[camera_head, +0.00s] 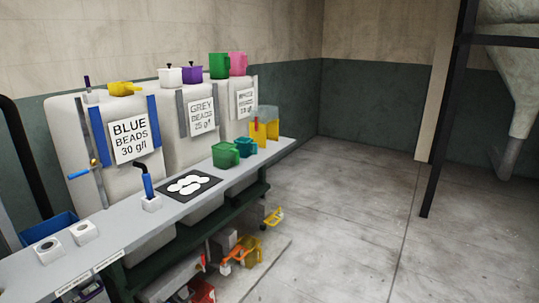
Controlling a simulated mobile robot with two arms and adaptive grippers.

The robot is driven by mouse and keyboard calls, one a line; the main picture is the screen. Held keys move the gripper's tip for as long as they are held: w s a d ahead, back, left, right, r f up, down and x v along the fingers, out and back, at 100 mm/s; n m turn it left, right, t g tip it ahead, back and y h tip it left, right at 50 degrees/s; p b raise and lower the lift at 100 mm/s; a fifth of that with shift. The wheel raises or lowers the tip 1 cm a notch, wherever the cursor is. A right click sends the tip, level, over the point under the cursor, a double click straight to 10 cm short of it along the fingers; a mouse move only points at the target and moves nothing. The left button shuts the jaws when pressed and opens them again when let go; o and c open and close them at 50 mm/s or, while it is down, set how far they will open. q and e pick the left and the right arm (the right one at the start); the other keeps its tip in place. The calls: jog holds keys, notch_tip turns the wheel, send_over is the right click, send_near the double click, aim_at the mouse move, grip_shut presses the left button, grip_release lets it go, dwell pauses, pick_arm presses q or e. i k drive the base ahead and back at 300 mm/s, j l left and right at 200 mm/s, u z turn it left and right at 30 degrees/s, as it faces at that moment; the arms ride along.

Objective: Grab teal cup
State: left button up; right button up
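The teal cup (245,148) stands on the long grey bench (120,236), toward its far right end. A larger green cup (225,155) stands just left of it and hides part of its left side. A yellow container with a clear upper part (264,127) stands close behind it to the right. Neither of my grippers shows in the head view.
A black mat with white discs (188,186) and a blue-handled tool in a white block (149,190) are on the bench. Open floor (350,210) lies to the right.

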aim_at(245, 145)
jog(key=i+l+z, duration=0.3)
jog(key=i, duration=0.65)
jog(key=i+z, duration=0.3)
jog(key=i, duration=0.65)
